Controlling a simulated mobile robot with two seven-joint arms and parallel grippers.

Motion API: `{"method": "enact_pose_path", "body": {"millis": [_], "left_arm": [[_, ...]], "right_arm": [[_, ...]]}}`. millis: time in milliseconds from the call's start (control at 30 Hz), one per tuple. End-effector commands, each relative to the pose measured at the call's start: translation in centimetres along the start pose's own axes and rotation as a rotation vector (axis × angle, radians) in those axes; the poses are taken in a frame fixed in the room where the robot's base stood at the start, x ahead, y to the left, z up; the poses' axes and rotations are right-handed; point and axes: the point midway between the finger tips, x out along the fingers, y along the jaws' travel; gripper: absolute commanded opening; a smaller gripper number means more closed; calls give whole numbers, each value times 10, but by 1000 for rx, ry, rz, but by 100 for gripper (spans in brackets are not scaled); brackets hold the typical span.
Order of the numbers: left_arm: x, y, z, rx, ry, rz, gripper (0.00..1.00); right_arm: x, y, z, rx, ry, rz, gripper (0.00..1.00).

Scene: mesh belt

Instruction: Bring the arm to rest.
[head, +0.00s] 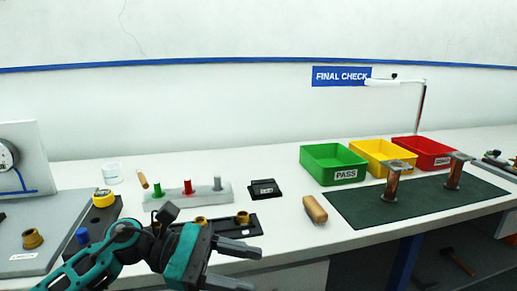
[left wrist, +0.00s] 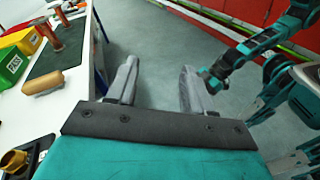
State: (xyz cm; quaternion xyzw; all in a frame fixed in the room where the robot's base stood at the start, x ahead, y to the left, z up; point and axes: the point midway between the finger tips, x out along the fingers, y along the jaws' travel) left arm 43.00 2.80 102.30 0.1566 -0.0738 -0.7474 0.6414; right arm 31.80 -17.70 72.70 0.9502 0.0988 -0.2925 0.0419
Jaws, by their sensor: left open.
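My left gripper (head: 246,268) is a teal and grey gripper at the bottom of the head view, in front of the bench's near edge. Its two long grey fingers point right and stand apart with nothing between them. In the left wrist view the open fingers (left wrist: 158,78) are seen over the grey floor beside the bench. Another teal arm of mine (left wrist: 235,58) shows at the right of that view; I cannot make out its fingers.
A black tray (head: 248,227) with brass fittings lies close behind my left gripper. A wooden-looking cylinder (head: 315,209) lies beside the green mat (head: 430,203). Green (head: 336,172), yellow (head: 372,163) and red (head: 425,158) bins stand behind.

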Motion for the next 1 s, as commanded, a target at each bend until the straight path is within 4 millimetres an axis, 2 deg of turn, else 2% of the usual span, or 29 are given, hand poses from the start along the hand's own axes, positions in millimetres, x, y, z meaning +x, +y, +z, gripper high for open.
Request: {"method": "enact_pose_path", "body": {"millis": [33,100,167,267,367,467,567,600,667,700,800,900,1000], "left_arm": [[9,-2,3,-156,-105,76,51],[12,3,6,-389,-252,184,51],[9,8,4,-596,-379,271,51],[-3,13,-10,-953,-599,405,51],[-22,11,-39,-1317,-832,529,51],[-44,-4,-80,-1675,-1083,648,51],[-64,-35,-128,-2019,-1360,764,51],[-71,-53,-148,-2149,-1480,811,51],[-80,-83,-176,-2324,-1667,878,51],[-84,-105,-192,2408,1778,-916,51],[-90,-156,-222,2098,1670,-819,51],[-91,-194,-239,1885,1598,-758,51],[-91,-216,-247,1767,1559,-723,51]], "right_arm": [[-1,0,0,0,-1,0,43],[-1,0,0,0,-3,0,43],[-2,0,1,1,-4,0,43],[-3,0,1,1,-6,0,43],[-3,0,1,1,-7,0,43],[-3,0,0,1,-7,0,43],[-4,0,0,1,-7,0,43],[-4,0,0,1,-7,0,43],[-4,0,-1,1,-7,-1,43],[-4,0,-1,1,-7,-1,43],[-4,0,-1,1,-7,-1,43],[-5,0,-1,1,-7,-1,43],[-5,-1,-1,1,-8,-1,43]]}}
